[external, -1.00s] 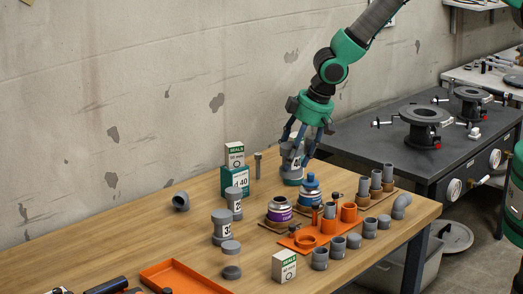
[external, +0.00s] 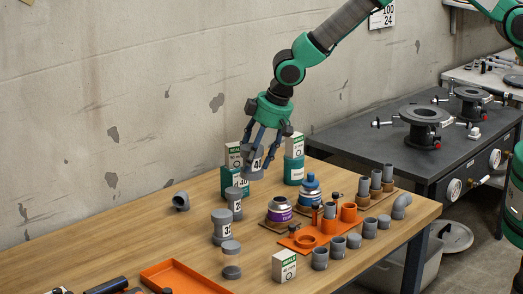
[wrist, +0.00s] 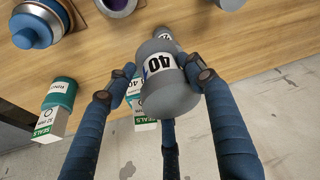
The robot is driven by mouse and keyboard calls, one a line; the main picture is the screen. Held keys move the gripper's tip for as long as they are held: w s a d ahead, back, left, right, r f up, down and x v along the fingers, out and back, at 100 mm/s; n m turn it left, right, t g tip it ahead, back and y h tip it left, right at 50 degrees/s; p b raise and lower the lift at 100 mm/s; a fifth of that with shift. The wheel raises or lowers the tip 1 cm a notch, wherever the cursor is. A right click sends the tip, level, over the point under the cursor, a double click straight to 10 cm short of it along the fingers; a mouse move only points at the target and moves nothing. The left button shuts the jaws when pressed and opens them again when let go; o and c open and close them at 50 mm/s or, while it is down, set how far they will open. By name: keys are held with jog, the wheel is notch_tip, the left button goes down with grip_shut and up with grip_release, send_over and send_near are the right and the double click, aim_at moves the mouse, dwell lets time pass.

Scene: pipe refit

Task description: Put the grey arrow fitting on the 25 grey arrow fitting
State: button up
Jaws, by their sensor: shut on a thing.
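My gripper (external: 262,148) is shut on a grey fitting (external: 251,168) with a white label that appears to read 40. The held grey fitting (wrist: 166,88) fills the middle of the wrist view, between the blue fingers. A grey labelled fitting (external: 235,207) stands upright on the table below and left of the gripper; its label starts with 2 and the rest is hard to read. In the wrist view a second label shows just beyond the held fitting, its owner unclear. I cannot make out any arrow.
A grey fitting marked 32 (external: 222,239) stands in front. A purple-labelled tin (external: 279,214), a blue-topped tin (external: 311,197) and an orange tray (external: 185,278) are nearby.

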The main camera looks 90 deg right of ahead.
jog(key=shift+w+d+f, duration=0.1)
jog(key=shift+w+d, duration=0.1)
jog(key=shift+w, duration=1.15)
jog(key=shift+w+d+f, duration=0.1)
jog(key=shift+w+d, duration=0.1)
jog(key=shift+w, duration=1.1)
jog(key=shift+f, duration=1.8)
jog(key=shift+f+b, duration=0.1)
jog(key=shift+b, duration=0.2)
jog(key=o, duration=1.3)
jog(key=shift+o, duration=0.2)
